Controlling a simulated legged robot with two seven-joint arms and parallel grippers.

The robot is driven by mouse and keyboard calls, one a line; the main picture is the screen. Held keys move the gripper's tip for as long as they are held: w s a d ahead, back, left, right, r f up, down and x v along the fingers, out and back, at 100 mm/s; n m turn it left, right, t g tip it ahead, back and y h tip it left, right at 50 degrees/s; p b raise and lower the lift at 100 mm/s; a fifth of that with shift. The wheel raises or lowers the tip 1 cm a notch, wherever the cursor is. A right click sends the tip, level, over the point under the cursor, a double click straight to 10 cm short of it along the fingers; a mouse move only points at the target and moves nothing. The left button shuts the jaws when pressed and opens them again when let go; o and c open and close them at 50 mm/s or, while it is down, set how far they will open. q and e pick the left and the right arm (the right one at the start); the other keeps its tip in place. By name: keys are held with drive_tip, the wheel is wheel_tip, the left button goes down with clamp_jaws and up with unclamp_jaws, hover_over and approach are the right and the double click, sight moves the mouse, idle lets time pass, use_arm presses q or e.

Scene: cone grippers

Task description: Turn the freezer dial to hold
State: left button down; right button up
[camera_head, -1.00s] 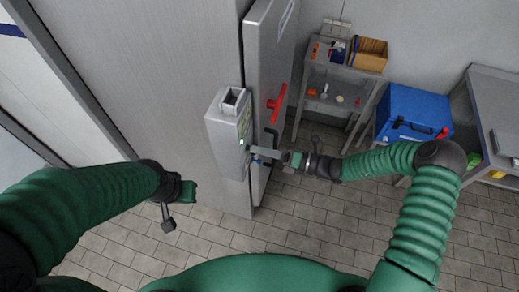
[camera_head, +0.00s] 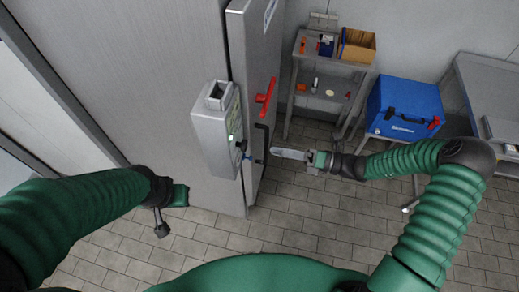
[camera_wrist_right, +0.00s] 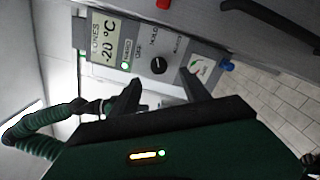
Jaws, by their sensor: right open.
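The freezer control box (camera_head: 213,145) is a grey unit on the freezer's front edge; its panel faces right and is hard to read in the head view. The display (camera_wrist_right: 105,40) reads -20 °C. My right gripper (camera_head: 280,153) is right of the box, apart from it. In the wrist view its open fingers (camera_wrist_right: 160,92) lie below the dial, holding nothing. My left gripper (camera_head: 178,195) hangs at left; its fingers are unclear.
A shelf (camera_head: 322,80) and a blue cooler (camera_head: 405,110) stand at right. Floor is clear between.

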drive_tip(key=b+v, duration=0.1)
drive_tip(key=v, duration=0.7)
drive_tip(key=shift+d+b, duration=0.35)
drive_tip(key=shift+d, duration=0.1)
drive_tip(key=shift+a, duration=0.15)
